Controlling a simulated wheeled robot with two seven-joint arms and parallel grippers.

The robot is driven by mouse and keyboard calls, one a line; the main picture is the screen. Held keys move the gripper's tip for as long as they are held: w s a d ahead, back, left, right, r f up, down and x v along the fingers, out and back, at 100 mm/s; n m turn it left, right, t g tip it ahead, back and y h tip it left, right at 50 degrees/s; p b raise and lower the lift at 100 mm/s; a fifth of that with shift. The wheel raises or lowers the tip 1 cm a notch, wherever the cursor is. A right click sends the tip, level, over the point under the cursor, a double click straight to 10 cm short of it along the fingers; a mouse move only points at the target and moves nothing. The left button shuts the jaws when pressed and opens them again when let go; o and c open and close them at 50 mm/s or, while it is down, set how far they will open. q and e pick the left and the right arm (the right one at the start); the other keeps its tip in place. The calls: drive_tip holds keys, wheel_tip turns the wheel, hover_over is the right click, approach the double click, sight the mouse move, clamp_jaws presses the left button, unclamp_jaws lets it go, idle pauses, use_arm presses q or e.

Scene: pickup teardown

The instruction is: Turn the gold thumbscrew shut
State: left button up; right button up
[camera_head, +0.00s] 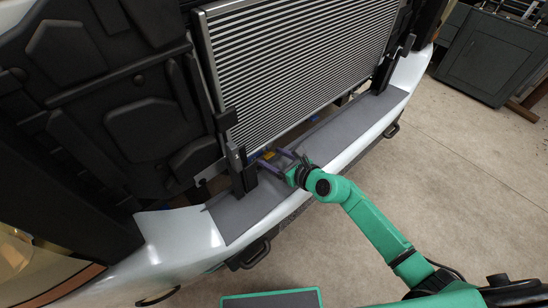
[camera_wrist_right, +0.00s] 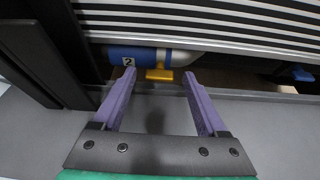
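The gold thumbscrew (camera_wrist_right: 160,75) shows in the right wrist view, below a blue collar marked "2" (camera_wrist_right: 138,56) on a pale pipe under the radiator. It is also a small yellow spot in the head view (camera_head: 268,155). My right gripper (camera_wrist_right: 156,82) is open, its two purple fingers spread on either side of the thumbscrew, with the tips just short of it or level with it. Nothing is between the fingers that I can see touching. The right gripper also shows in the head view (camera_head: 272,159), low at the radiator's lower left corner. My left gripper is not in view.
The finned radiator (camera_head: 300,60) stands above the work spot. A black bracket post (camera_head: 240,170) is close to the left of my right gripper. The grey bumper top (camera_head: 330,140) lies below. A dark cabinet (camera_head: 490,55) stands far right on open floor.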

drive_tip(key=v, duration=1.4)
drive_tip(key=shift+s+d, duration=0.2)
drive_tip(key=shift+p, duration=0.3)
